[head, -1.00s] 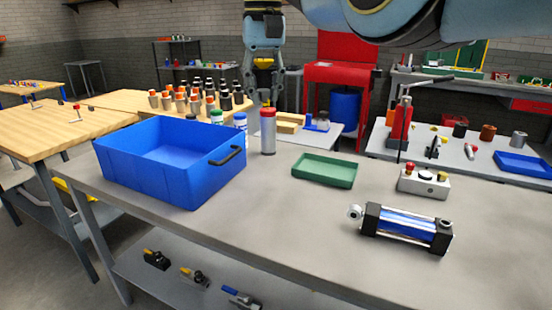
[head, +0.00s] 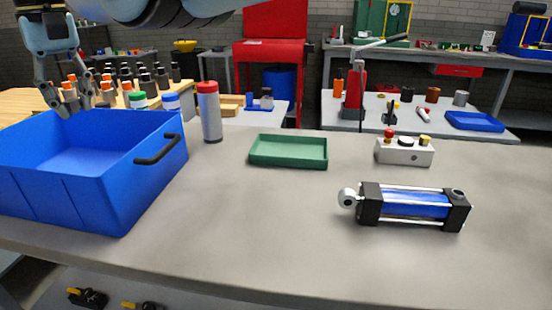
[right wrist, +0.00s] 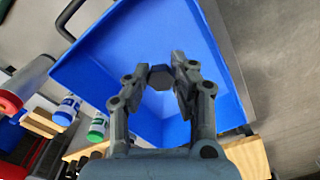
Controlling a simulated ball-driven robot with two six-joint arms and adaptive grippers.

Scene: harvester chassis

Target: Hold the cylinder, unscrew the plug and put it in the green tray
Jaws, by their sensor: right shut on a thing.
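The cylinder (head: 415,205), blue with black end blocks and a metal eye at its left end, lies on the grey bench at the right. A dark round spot, possibly a port, shows on top of its right block. The shallow green tray (head: 288,163) stands empty near the far edge. My right gripper (head: 72,112) hangs at the far left over the blue bin's back rim. In the right wrist view its fingers (right wrist: 160,76) are shut on a dark hexagonal piece, which looks like the plug (right wrist: 161,78). My left gripper is not in view.
The blue bin (head: 60,195) stands at the bench's left, its black handle facing right. A red-capped grey canister (head: 211,115) stands between bin and tray. A control box (head: 404,152) with buttons is behind the cylinder. The bench's middle is clear.

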